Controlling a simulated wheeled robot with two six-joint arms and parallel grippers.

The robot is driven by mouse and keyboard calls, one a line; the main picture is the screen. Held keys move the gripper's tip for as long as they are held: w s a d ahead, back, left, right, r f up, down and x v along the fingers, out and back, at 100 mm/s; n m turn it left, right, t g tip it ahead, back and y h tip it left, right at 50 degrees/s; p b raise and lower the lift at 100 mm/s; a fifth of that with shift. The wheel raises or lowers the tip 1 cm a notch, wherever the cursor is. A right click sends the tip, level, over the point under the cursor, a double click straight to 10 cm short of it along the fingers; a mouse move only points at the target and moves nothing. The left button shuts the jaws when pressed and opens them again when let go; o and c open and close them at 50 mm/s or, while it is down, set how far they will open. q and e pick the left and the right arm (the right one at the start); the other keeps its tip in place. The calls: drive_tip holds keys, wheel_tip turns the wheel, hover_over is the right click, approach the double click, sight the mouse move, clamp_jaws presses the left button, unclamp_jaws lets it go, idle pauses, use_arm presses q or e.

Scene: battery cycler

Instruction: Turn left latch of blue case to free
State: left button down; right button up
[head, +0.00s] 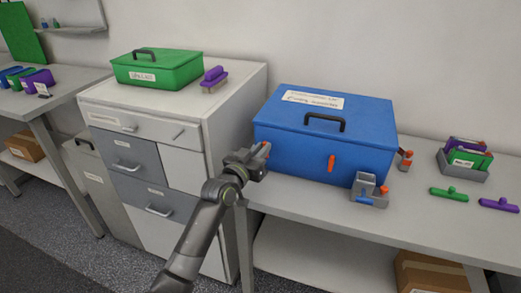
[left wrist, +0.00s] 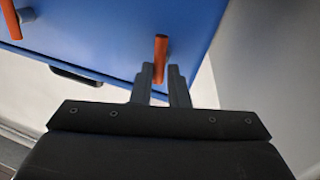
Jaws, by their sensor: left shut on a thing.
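The blue case (head: 293,153) stands closed on the bench, with a dark handle (head: 325,122) on its lid. Its left latch (head: 266,147) is an orange tab on the front face, mostly hidden by my gripper in the head view. My left gripper (head: 260,161) is at the left end of that face. In the left wrist view, its fingers (left wrist: 161,86) are shut on the orange left latch (left wrist: 161,48), which stands roughly in line with them. The right latch (head: 331,163) is upright and untouched; it also shows in the left wrist view (left wrist: 11,18). My right gripper is out of view.
A small grey holder (head: 368,188) stands close in front of the case's right part. A drawer cabinet (head: 233,110) with a green case (head: 157,70) is at the left. Green and purple T-shaped pieces (head: 449,194) lie on the right of the bench.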

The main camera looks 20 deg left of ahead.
use_arm(q)
drive_tip(key=n+y+p, duration=0.1)
drive_tip(key=n, duration=0.5)
drive_tip(key=f+n+t+y+p, duration=0.1)
drive_tip(key=n, duration=0.5)
drive_tip(key=n+t+y+p, duration=0.1)
drive_tip(key=n, duration=0.5)
drive_tip(key=shift+a+f, duration=0.2)
drive_tip(key=shift+f, duration=0.05)
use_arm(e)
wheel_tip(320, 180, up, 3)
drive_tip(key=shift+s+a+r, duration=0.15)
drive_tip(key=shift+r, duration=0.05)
use_arm(q)
drive_tip(key=shift+n+p, duration=0.3)
drive_tip(key=shift+n, duration=0.1)
drive_tip(key=c, duration=1.5)
unclamp_jaws()
